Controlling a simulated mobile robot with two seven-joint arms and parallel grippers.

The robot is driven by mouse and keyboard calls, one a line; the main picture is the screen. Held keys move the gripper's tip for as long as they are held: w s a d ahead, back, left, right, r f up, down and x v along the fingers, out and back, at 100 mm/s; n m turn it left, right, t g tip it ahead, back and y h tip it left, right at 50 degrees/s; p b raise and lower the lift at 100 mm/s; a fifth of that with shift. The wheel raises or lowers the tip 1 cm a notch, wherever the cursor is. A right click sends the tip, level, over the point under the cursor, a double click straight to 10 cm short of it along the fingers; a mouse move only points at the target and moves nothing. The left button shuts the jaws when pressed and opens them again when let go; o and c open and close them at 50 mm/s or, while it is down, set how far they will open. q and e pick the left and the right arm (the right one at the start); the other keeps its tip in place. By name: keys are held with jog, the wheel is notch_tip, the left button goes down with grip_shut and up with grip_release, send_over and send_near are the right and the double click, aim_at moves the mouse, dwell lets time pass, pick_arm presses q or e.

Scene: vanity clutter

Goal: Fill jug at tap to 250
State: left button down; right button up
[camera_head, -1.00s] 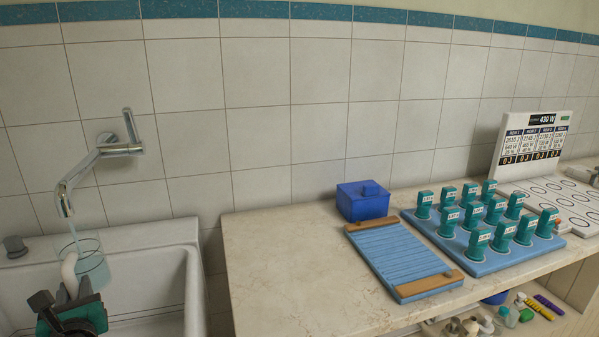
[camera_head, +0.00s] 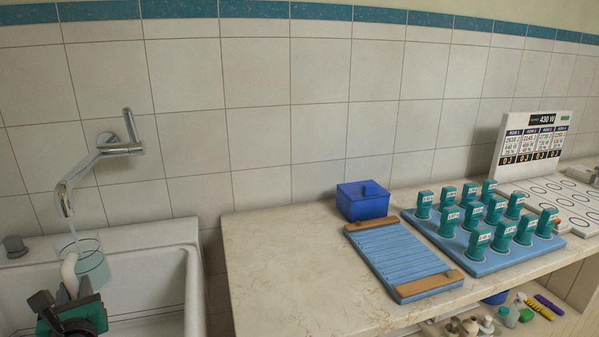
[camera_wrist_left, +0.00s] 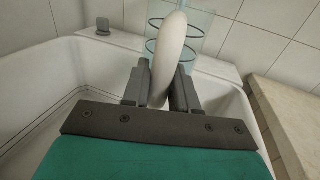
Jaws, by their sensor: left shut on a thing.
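A clear glass jug (camera_head: 92,262) with a white handle (camera_head: 69,270) is held over the white sink basin under the chrome wall tap (camera_head: 66,198). A thin stream of water (camera_head: 75,236) runs from the spout into the jug. My left gripper (camera_head: 70,296) is shut on the handle. In the left wrist view the fingers (camera_wrist_left: 160,88) pinch the white handle (camera_wrist_left: 168,55), with the jug's glass (camera_wrist_left: 185,30) behind it. The water level and any scale marks are too small to read. My right gripper is not in view.
The sink (camera_head: 150,232) has a raised rim around my left gripper. To its right, a stone counter (camera_head: 275,265) holds a blue lidded box (camera_head: 362,200), a slatted blue board (camera_head: 402,262), a rack of teal bottles (camera_head: 480,245) and a display panel (camera_head: 532,140).

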pick_arm(q)
jog(key=shift+r, duration=0.1)
jog(key=s+d+p, duration=0.1)
jog(key=s+d, duration=0.2)
jog(key=d, duration=0.3)
jog(key=shift+d+p, duration=0.15)
jog(key=shift+p, duration=0.25)
jog(key=s+d+r, duration=0.3)
jog(key=d, duration=0.4)
jog(key=shift+s+p, duration=0.25)
jog(key=shift+p, duration=0.1)
jog(key=shift+d, duration=0.1)
dwell(0.4)
